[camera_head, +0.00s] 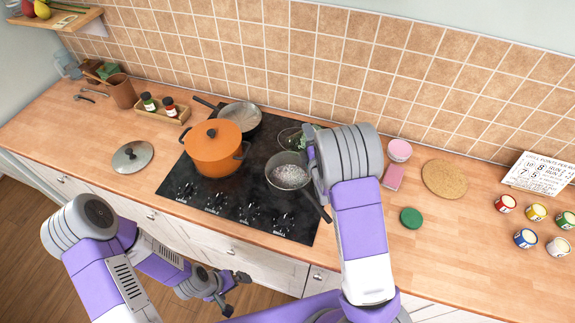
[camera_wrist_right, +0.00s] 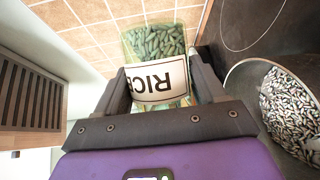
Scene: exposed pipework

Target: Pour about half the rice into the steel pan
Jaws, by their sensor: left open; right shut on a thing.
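A clear jar (camera_wrist_right: 152,45) with a white RICE label holds greenish grains in the right wrist view. My right gripper (camera_wrist_right: 163,82) is shut on this jar, one finger on each side. In the head view my right wrist covers most of the jar and gripper. A steel pan (camera_head: 273,182) stands on the front right of the hob, with pale grains in it. It also shows at the right of the right wrist view (camera_wrist_right: 238,72), beside the jar. My left gripper (camera_head: 235,294) is open and empty, low in front of the counter.
An orange pot (camera_head: 216,155) and another pan (camera_head: 240,117) stand on the black hob (camera_head: 240,200). A lid (camera_head: 132,156) lies to the left. A green disc (camera_head: 411,218), a cork mat (camera_head: 445,179) and several small tins lie to the right.

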